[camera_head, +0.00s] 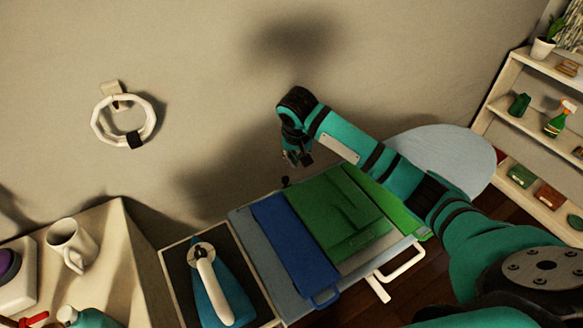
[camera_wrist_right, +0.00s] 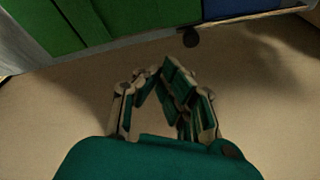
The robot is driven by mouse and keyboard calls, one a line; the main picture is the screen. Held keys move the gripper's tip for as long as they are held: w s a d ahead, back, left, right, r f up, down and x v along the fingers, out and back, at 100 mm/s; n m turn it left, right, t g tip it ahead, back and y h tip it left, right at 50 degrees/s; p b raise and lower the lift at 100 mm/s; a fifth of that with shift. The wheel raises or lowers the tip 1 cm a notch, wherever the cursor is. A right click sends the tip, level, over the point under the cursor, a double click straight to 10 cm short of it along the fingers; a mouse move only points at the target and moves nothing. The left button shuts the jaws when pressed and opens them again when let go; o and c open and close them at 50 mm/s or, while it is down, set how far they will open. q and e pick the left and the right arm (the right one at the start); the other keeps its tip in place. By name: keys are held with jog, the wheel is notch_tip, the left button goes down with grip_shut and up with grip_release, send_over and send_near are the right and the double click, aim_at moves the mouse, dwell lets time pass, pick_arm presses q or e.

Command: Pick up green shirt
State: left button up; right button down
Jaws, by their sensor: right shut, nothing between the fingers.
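A folded green shirt (camera_head: 340,220) lies flat on the ironing board (camera_head: 262,262), between a folded blue garment and a brighter green piece of cloth (camera_head: 400,210). Green cloth also shows in the top left of the right wrist view (camera_wrist_right: 45,25); I cannot tell which green piece it is. My right gripper (camera_head: 298,158) is above the board's far edge by the wall, apart from the shirt. It is shut and empty, and its fingers also show in the wrist view (camera_wrist_right: 158,78). My left gripper is not in view.
The folded blue garment (camera_head: 288,240) lies left of the shirt. An iron (camera_head: 212,285) stands on the board's left end. A table with a white mug (camera_head: 72,243) is at the left. A shelf (camera_head: 508,118) with small items stands at the right. The wall is close behind the board.

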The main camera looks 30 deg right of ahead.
jog(key=shift+m, duration=0.5)
jog(key=p+x, duration=0.1)
jog(key=x, duration=0.1)
jog(key=p+x, duration=0.1)
jog(key=x, duration=0.1)
jog(key=s+p+x, duration=0.1)
jog(key=x, duration=0.2)
jog(key=shift+w+d+f, duration=0.1)
jog(key=shift+d+f, duration=0.05)
jog(key=shift+d, duration=0.2)
jog(key=shift+s+a, duration=0.2)
jog(key=shift+s, duration=0.25)
jog(key=shift+f, duration=0.15)
